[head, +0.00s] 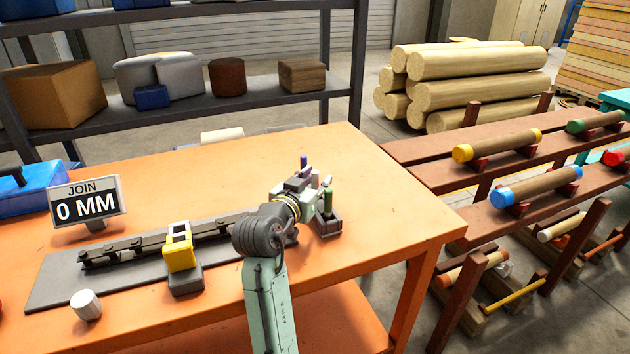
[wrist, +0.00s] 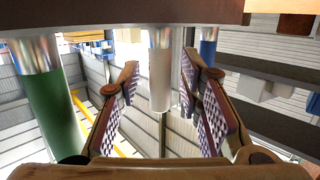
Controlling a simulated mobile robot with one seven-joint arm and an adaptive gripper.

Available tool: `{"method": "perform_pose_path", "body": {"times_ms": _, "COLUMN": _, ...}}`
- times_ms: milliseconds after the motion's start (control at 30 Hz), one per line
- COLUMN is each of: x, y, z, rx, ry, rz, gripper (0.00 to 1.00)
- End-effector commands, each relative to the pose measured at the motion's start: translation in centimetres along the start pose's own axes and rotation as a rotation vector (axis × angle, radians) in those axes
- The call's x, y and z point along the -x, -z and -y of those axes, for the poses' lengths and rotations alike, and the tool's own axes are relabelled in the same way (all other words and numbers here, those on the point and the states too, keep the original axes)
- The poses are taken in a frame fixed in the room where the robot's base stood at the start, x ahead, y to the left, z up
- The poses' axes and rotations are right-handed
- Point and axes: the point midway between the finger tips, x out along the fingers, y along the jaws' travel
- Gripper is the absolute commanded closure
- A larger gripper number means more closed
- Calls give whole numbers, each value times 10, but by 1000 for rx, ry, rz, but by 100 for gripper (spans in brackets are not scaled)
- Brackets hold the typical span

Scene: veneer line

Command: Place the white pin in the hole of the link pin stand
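The link pin stand (head: 327,226) is a small dark block on the orange table, partly hidden by my gripper. A green pin (head: 328,200), the white pin (head: 315,176) and a blue pin (head: 303,160) show at it. In the wrist view the white pin (wrist: 160,80) is between the fingers, its silver end at the dark edge along the top. The green pin (wrist: 55,100) is left of it, the blue pin (wrist: 208,45) right. My gripper (wrist: 158,90) is open, with visible gaps on both sides of the white pin. Whether the pin is fully seated cannot be told.
A dark chain (head: 150,243) lies on a grey plate (head: 60,284) left of my arm. A yellow block device (head: 181,250), a "JOIN 0 MM" sign (head: 86,203) and a pale cylinder (head: 86,305) stand nearby. The table's right part (head: 390,205) is clear.

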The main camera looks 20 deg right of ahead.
Motion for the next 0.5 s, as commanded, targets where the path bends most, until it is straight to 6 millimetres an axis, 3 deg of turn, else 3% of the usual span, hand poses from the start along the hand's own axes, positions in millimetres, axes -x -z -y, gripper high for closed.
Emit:
{"method": "perform_pose_path", "body": {"times_ms": 167, "x": 11, "y": 2, "z": 1, "rx": 0, "ry": 3, "rz": -3, "gripper": 67}}
{"method": "perform_pose_path", "body": {"times_ms": 500, "x": 83, "y": 1, "z": 1, "rx": -1, "ry": 4, "rz": -3, "gripper": 67}}
